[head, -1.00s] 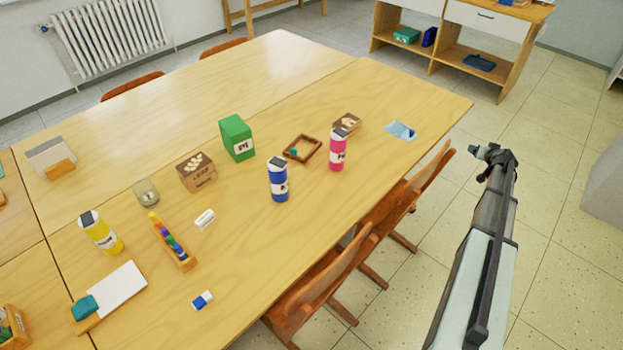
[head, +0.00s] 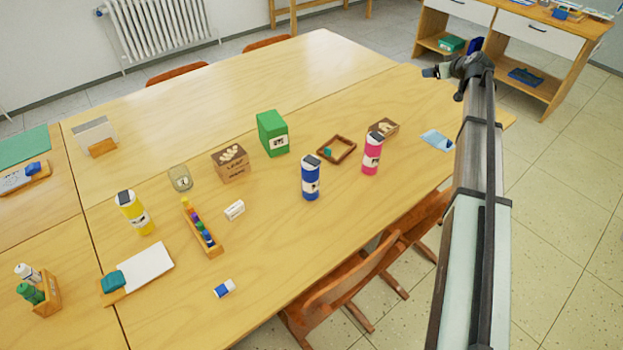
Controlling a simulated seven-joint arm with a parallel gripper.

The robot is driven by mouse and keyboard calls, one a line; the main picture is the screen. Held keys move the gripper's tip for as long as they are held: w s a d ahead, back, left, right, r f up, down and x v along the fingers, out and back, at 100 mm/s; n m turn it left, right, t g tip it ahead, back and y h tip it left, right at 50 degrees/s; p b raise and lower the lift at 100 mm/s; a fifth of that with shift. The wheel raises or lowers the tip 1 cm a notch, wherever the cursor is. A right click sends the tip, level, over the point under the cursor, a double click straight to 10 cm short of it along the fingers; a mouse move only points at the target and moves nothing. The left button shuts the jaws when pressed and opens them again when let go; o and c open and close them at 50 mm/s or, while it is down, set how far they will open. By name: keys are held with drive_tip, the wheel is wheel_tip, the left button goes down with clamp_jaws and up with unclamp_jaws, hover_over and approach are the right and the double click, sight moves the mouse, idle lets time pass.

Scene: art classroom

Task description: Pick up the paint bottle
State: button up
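Several paint bottles show in the head view. A blue bottle with a dark cap (head: 311,180) stands upright mid-table. A pink bottle (head: 372,156) stands upright to its right. A yellow bottle (head: 134,214) stands upright at the left. The frames do not show which one is meant. White and green bottles (head: 30,284) sit in a wooden holder at the lower left. My gripper (head: 428,72) is at the upper right, raised and pointing left, well apart from all the bottles. It is too small to tell whether its fingers are open.
On the table (head: 240,318) are a green box (head: 272,134), a brown box (head: 231,164), a glass (head: 180,179), a wooden rack of colours (head: 202,230), an eraser (head: 224,288) and a wooden frame (head: 337,149). Chairs (head: 335,300) line the near edge. The far table half is mostly clear.

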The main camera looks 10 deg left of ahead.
drive_tip(key=s+a+g+y, duration=0.1)
drive_tip(key=s+a, duration=0.3)
drive_tip(key=a, duration=0.3)
drive_tip(key=m+g+y, duration=1.1)
drive_tip(key=m+y, duration=0.2)
drive_tip(key=m, duration=0.9)
approach(304, 170)
drive_tip(key=w+d+f, duration=0.3)
drive_tip(key=d, duration=0.1)
drive_tip(key=shift+m+y, duration=0.3)
drive_tip(key=shift+s+a+r, duration=0.1)
drive_tip(key=shift+s+a, duration=0.15)
drive_tip(key=shift+a, duration=2.15)
drive_tip(key=shift+s+a+f, duration=0.1)
drive_tip(key=shift+s+a, duration=0.1)
drive_tip(key=shift+a, duration=2.2)
drive_tip(key=shift+s+a+r, duration=0.1)
drive_tip(key=shift+s+a, duration=0.15)
drive_tip(key=shift+a, duration=2.15)
drive_tip(key=shift+c, duration=0.4)
